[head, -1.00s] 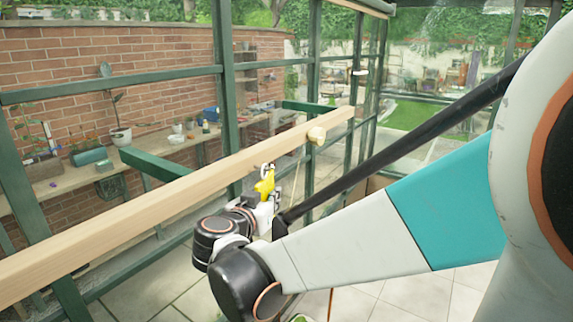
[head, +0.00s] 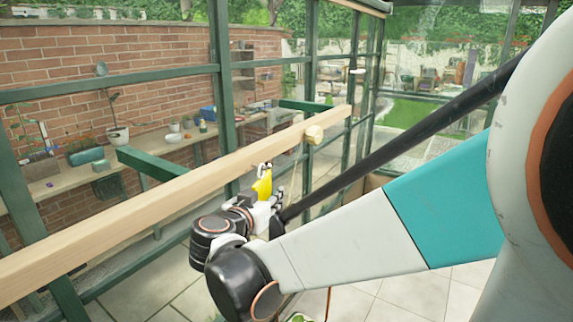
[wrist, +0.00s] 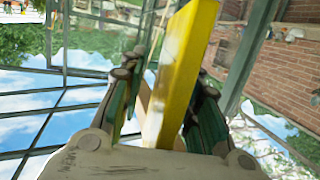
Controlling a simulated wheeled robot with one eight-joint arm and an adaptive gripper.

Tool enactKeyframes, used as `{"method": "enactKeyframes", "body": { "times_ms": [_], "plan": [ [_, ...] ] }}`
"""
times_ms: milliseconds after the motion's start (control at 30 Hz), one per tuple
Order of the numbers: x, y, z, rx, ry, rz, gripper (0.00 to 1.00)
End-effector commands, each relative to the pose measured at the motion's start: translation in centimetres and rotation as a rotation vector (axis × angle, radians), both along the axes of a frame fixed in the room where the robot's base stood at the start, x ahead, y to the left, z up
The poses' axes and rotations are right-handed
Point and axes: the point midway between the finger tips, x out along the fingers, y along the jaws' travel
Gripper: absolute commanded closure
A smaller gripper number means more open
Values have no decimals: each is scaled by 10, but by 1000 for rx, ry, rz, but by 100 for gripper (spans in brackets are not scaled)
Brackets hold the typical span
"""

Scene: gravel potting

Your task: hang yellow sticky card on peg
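The yellow sticky card (head: 262,187) is upright just in front of the lower edge of the wooden beam (head: 200,178). A small dark clip or hook (head: 264,166) shows at its top; I cannot tell whether it hangs on a peg. A rounded pale wooden knob (head: 314,134) sticks out of the beam farther right. My gripper (head: 277,197) is at the card's lower right. In the wrist view, the card (wrist: 182,75) stands between the spread fingers of my gripper (wrist: 163,100), with a gap on the left finger's side.
The long beam runs from the lower left to the upper right. Behind it are green frame posts (head: 222,90) and a wall shelf with a potted plant (head: 117,134) and a teal box (head: 85,155). Tiled floor lies below.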

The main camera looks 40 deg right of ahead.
Motion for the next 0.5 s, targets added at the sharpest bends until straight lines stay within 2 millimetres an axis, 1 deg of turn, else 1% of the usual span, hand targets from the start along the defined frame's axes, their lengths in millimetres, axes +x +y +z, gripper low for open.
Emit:
{"method": "enactKeyframes", "body": {
  "times_ms": [167, 500],
  "plan": [
    [-11, 15, 3, -1, 1, 5, 70],
    [-45, 64, 16, 0, 0, 7, 70]
  ]
}}
